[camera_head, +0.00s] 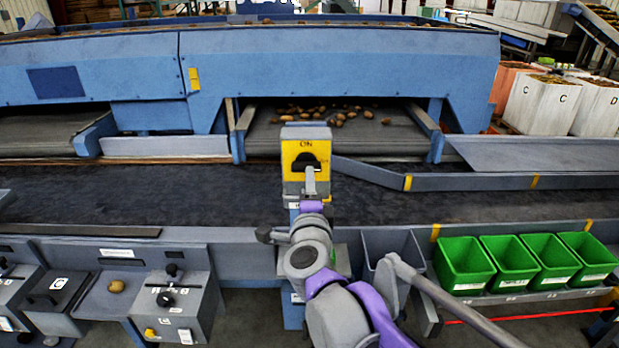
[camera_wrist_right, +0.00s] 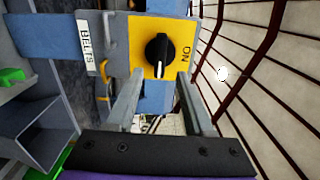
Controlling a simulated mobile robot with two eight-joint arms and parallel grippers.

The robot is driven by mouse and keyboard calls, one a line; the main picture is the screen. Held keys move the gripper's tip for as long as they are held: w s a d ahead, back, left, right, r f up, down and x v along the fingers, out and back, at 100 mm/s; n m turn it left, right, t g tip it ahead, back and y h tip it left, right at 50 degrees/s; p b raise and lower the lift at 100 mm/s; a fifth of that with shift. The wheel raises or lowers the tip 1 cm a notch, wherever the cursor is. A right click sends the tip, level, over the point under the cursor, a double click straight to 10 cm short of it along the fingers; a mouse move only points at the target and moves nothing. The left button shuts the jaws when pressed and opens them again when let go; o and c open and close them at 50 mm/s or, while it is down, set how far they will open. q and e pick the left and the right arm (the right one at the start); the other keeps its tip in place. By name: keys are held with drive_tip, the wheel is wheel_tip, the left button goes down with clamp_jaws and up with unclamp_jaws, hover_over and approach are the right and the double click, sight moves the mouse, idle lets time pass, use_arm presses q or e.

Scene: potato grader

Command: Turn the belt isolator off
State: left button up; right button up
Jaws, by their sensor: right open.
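The belt isolator is a grey box with a yellow face (camera_head: 291,172) on a post, in the middle of the head view. Its black rotary knob (camera_wrist_right: 157,52) shows clearly in the right wrist view. The knob lies crosswise to the ON mark, and its white line points away from ON, toward the side where the head view shows small, unclear lettering. A label reading BELTS is beside the face. My right gripper (camera_wrist_right: 160,76) is open in front of the isolator, its two fingers apart below the knob in the wrist view, with nothing between them. My left gripper is out of view.
A dark conveyor (camera_head: 180,190) runs behind the isolator, with potatoes (camera_head: 335,112) on the grader belt beyond. A grey control box (camera_head: 178,305) is at lower left. Several green bins (camera_head: 463,267) stand at right, near a grey bin (camera_head: 392,245).

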drive_tip(key=s, duration=0.5)
drive_tip(key=shift+s, duration=0.2)
drive_tip(key=s+d+f+n+g, duration=0.6)
drive_tip(key=s+d+f+n, duration=0.2)
drive_tip(key=s+f, duration=0.4)
drive_tip(key=s+d+f+n+g+p, duration=0.1)
drive_tip(key=s+d+f+n+g, duration=0.5)
drive_tip(key=s+d+f+n, duration=0.3)
drive_tip(key=s+f+n, duration=0.1)
drive_tip(key=s+f, duration=0.3)
drive_tip(key=f, duration=0.3)
drive_tip(key=shift+s+f+g, duration=0.15)
drive_tip(key=shift+s+g, duration=0.1)
drive_tip(key=shift+g, duration=0.05)
